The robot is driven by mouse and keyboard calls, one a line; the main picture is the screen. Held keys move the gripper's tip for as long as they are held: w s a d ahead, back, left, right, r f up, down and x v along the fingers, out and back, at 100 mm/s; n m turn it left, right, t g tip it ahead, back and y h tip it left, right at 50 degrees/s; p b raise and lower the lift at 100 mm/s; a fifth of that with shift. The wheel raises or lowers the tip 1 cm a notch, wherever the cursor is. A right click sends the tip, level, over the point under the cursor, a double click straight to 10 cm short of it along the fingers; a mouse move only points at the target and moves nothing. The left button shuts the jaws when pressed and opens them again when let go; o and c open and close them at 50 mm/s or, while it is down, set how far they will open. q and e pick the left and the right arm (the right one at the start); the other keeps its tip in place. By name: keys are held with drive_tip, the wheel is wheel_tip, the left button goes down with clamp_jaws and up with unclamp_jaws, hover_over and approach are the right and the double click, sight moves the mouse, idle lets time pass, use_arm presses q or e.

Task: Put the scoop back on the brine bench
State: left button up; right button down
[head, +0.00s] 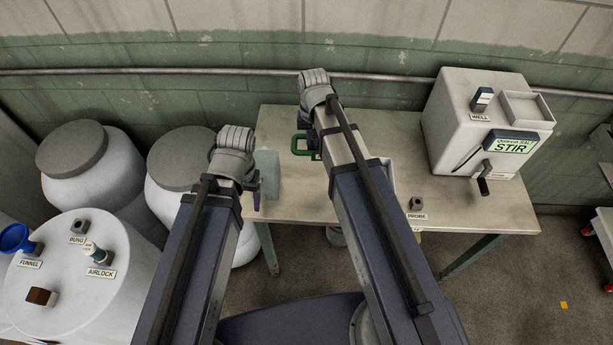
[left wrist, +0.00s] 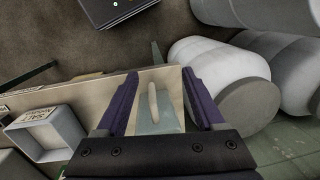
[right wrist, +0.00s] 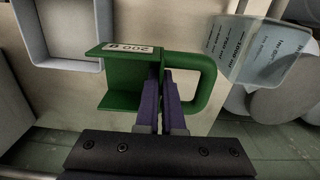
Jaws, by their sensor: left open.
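The green scoop (right wrist: 122,75), marked "200 g", has a looped handle and fills the middle of the right wrist view. In the head view the scoop (head: 302,147) shows over the left part of the brine bench (head: 400,140), partly hidden by my right arm. My right gripper (right wrist: 165,80) is shut on the scoop's wall beside the handle. I cannot tell whether the scoop touches the bench. My left gripper (left wrist: 160,80) is open.
A translucent labelled object (right wrist: 262,52) stands near the scoop. A white salt tray (left wrist: 75,130) is on the bench. The STIR machine (head: 485,120) stands at the right, with a probe holder (head: 416,204) at the front edge. White barrels (head: 95,175) stand left of the bench.

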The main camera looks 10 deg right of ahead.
use_arm(q)
drive_tip(key=shift+o, duration=0.7)
wheel_tip(320, 180, up, 2)
drive_tip(key=shift+r+p, duration=0.1)
drive_tip(key=shift+p, duration=0.35)
use_arm(e)
wheel_tip(320, 180, up, 2)
drive_tip(key=a, duration=0.1)
use_arm(q)
drive_tip(key=shift+o, duration=0.8)
drive_tip(key=shift+s+d+r, duration=0.1)
drive_tip(key=shift+r, duration=0.15)
drive_tip(key=shift+o, duration=0.6)
wheel_tip(320, 180, down, 14)
drive_tip(key=b, duration=1.3)
use_arm(e)
hover_over(305, 181)
wheel_tip(305, 181, down, 13)
drive_tip(key=shift+f, duration=0.1)
use_arm(q)
wheel_tip(305, 181, down, 4)
drive_tip(key=b, duration=0.4)
drive_tip(key=shift+f+b, duration=0.1)
drive_tip(key=shift+b, duration=0.25)
use_arm(e)
wheel_tip(305, 181, down, 4)
drive_tip(key=shift+f, duration=0.15)
